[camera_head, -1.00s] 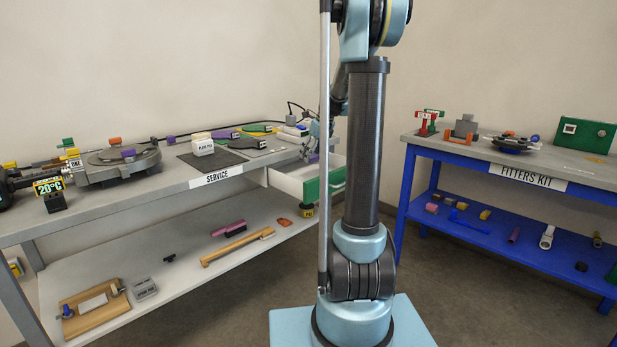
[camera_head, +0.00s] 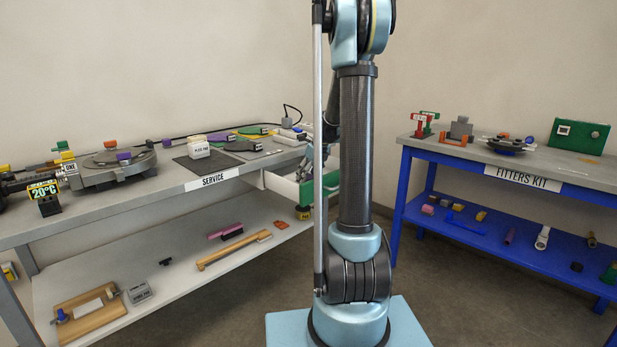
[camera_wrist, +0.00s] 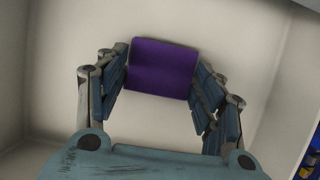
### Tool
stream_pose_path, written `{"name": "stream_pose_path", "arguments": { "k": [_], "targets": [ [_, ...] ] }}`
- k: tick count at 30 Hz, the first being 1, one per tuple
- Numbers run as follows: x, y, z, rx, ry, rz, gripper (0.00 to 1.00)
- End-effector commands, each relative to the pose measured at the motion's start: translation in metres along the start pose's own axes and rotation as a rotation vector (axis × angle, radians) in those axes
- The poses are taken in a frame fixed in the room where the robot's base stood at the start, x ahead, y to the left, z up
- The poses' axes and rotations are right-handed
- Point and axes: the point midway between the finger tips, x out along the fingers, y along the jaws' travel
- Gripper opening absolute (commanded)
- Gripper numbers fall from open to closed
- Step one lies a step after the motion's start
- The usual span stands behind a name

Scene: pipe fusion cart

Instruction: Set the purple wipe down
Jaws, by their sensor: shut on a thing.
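The purple wipe (camera_wrist: 163,69) is a flat, dark purple rectangle in the wrist view. My gripper (camera_wrist: 160,85) is shut on it, with one finger against its left edge and one against its right edge. Behind the wipe is a pale, bare surface with walls, which looks like the inside of the white drawer (camera_head: 284,187). Whether the wipe touches that surface I cannot tell.
The service bench (camera_head: 150,197) holds a round grey clamp device (camera_head: 112,165), a dark mat (camera_head: 205,163) with a white pot (camera_head: 198,147) and several tools. Its lower shelf (camera_head: 190,285) is partly clear. The blue fitters kit bench (camera_head: 480,160) stands at the right.

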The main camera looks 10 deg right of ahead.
Motion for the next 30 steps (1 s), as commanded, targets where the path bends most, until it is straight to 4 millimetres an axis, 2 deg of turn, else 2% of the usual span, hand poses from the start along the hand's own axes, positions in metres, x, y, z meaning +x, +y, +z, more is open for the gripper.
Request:
{"name": "stream_pose_path", "arguments": {
  "k": [2,3,5,6,20,23,30],
  "targets": [
    [0.001,0.000,-0.001,0.000,0.000,0.000,0.49],
    [0.001,0.000,-0.001,0.000,0.000,0.000,0.66],
    [0.001,0.000,-0.001,0.001,0.000,0.000,0.80],
    [0.001,0.000,-0.001,0.001,0.000,0.000,0.82],
    [-0.005,-0.001,0.000,0.001,0.000,-0.001,0.82],
    [-0.015,-0.001,-0.001,0.001,0.000,-0.001,0.82],
    [-0.055,-0.001,-0.001,0.003,0.000,-0.001,0.82]
  ]
}}
